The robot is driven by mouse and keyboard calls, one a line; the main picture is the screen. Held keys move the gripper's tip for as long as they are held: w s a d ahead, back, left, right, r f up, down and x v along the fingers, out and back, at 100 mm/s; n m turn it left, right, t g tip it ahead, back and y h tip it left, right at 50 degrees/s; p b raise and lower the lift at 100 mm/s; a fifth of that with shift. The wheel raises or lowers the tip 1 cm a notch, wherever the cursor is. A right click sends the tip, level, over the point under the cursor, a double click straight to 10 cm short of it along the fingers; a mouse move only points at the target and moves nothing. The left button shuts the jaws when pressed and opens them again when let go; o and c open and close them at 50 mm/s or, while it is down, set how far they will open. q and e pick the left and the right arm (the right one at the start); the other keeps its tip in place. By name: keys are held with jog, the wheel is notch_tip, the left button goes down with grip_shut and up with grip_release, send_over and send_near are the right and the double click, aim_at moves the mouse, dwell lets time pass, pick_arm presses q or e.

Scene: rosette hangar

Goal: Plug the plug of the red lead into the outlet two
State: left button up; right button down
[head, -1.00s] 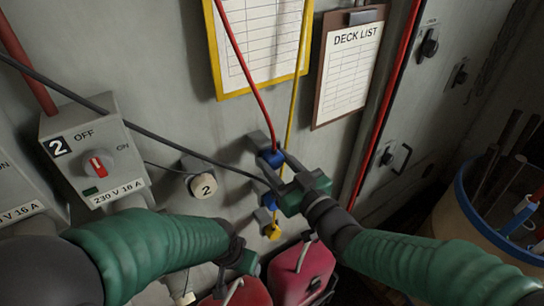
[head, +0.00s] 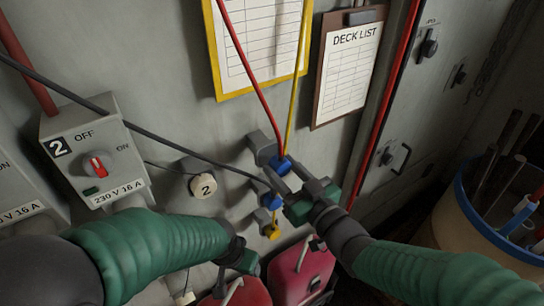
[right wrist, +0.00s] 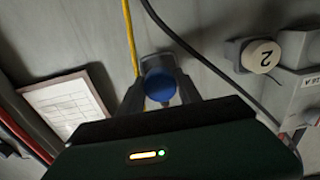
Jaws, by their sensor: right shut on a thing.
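The red lead (head: 241,54) hangs from above and ends in a blue plug (head: 281,165). My right gripper (head: 288,172) is shut on this plug, just off the wall beside a grey wall holder (head: 260,146). In the right wrist view the plug's round blue end (right wrist: 160,86) sits between the two fingers. Outlet two, a round cream cover marked 2 (head: 203,186), is on the wall to the left of the plug; it also shows in the right wrist view (right wrist: 261,56). My left gripper (head: 243,262) is low at the centre; its jaws are unclear.
Switch box 2 (head: 82,150) is at the left. A black lead (head: 165,138) crosses to another blue plug (head: 271,201) below. A yellow lead (head: 293,95) passes behind my right gripper; a yellow plug (head: 271,231) is lower. Red canisters (head: 300,275) stand below. A bin (head: 470,215) stands right.

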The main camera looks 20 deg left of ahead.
aim_at(284, 171)
jog(key=shift+v, duration=1.75)
